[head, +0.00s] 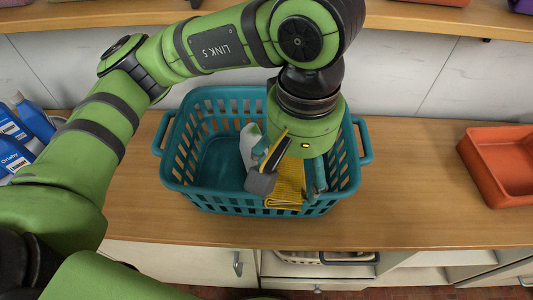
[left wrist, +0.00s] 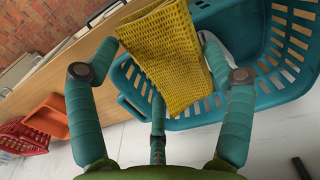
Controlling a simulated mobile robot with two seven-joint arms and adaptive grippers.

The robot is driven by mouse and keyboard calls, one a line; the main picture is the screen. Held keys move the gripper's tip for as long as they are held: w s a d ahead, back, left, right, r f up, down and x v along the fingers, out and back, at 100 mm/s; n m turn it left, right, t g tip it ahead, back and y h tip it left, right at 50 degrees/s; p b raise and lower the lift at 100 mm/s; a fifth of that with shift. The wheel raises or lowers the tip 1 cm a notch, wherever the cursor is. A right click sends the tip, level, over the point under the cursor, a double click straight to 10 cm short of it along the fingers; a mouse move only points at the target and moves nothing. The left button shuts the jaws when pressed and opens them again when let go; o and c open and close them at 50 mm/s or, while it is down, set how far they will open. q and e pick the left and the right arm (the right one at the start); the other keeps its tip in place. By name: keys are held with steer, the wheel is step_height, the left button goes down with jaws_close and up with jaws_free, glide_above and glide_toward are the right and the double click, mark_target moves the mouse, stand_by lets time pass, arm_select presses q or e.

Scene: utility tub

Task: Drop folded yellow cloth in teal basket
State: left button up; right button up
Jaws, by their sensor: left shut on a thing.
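The folded yellow cloth (head: 287,185) has a waffle weave. It hangs from my left gripper (head: 288,172), which points down over the right half of the teal basket (head: 205,198). In the left wrist view, the cloth (left wrist: 172,58) is between the fingertips of my left gripper (left wrist: 160,42), with the teal basket (left wrist: 285,85) behind it. I cannot tell whether the cloth's lower end touches the basket's floor. The basket stands upright on the wooden counter. My right gripper is in neither view.
A pale object (head: 248,142) shows within the basket's outline, partly hidden. An orange tray (head: 485,170) stands at the right of the counter (head: 420,205). Blue bottles (head: 35,122) stand at the far left. A wooden shelf (head: 420,17) runs above the tiled wall.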

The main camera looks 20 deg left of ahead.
mark_target(271, 149)
arm_select(q)
steer(key=w+a+f+p, duration=0.1)
steer(key=w+a+f, duration=0.1)
steer(key=f, duration=0.1)
steer(key=w+a+f+p, duration=0.2)
steer(key=w+f, duration=0.1)
steer(key=f, duration=0.1)
steer(key=w+a+f+p, duration=0.1)
steer(key=w+a+f, duration=0.2)
steer(key=shift+w+a+f+p, duration=0.1)
steer(key=shift+f+p, duration=0.15)
steer(key=shift+p, duration=0.05)
steer(key=shift+f, duration=0.15)
steer(key=shift+f+b, duration=0.6)
steer(key=shift+b, duration=0.5)
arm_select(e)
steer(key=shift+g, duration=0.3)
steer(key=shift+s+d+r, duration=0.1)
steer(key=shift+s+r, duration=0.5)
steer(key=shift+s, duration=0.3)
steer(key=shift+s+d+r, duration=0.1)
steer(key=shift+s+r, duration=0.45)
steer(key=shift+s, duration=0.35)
arm_select(q)
steer(key=o, duration=1)
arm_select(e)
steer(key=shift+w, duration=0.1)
